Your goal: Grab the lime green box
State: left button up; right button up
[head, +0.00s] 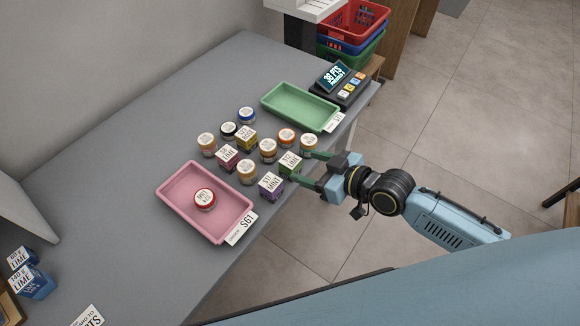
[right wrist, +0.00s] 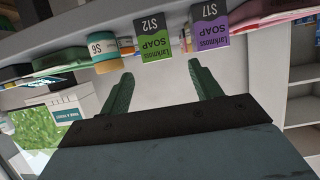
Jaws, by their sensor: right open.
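The lime green box (head: 289,167) stands upright on the grey counter near its front edge, white label on top. In the right wrist view it is the green box marked S12 SOAP (right wrist: 154,45), showing between and beyond my fingertips. My right gripper (head: 304,168) is open and empty, its two green fingers pointing at the box from the right. It also shows open in the right wrist view (right wrist: 161,70). My left gripper is not in view.
Several other jars and boxes stand behind. A pink tray (head: 178,178) holds a red jar. A green tray (head: 272,96) is further back.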

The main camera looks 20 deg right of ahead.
aim_at(293, 161)
jog(key=b+x, duration=0.1)
jog(key=x, duration=0.6)
jog(key=shift+d, duration=0.1)
jog(key=c, duration=1.1)
